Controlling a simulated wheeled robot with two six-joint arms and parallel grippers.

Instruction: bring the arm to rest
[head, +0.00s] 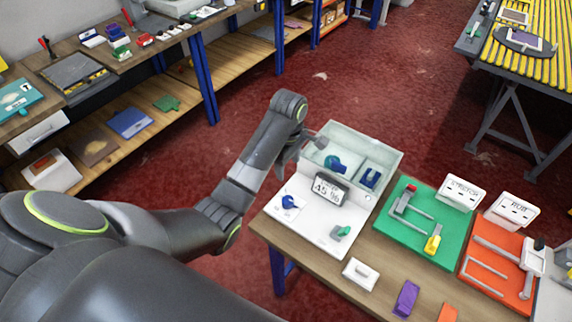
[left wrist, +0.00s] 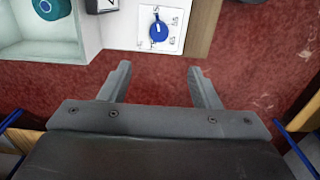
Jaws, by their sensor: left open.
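My left arm reaches in from the left in the head view. Its gripper (head: 303,146) is beside the left wall of a white machine (head: 315,235) with a glass-walled box. In the left wrist view the left gripper (left wrist: 160,80) has its two fingers apart, with nothing between them and red floor below. The machine's blue dial (left wrist: 159,30) lies just ahead of the fingers, and it also shows in the head view (head: 290,202). My right gripper is not in view.
The machine stands on a wooden table (head: 345,299) with a green board (head: 415,225) and an orange board (head: 494,265). A shelved bench (head: 190,75) runs along the left. A yellow-slatted table (head: 550,62) stands at the upper right. Red floor between them is clear.

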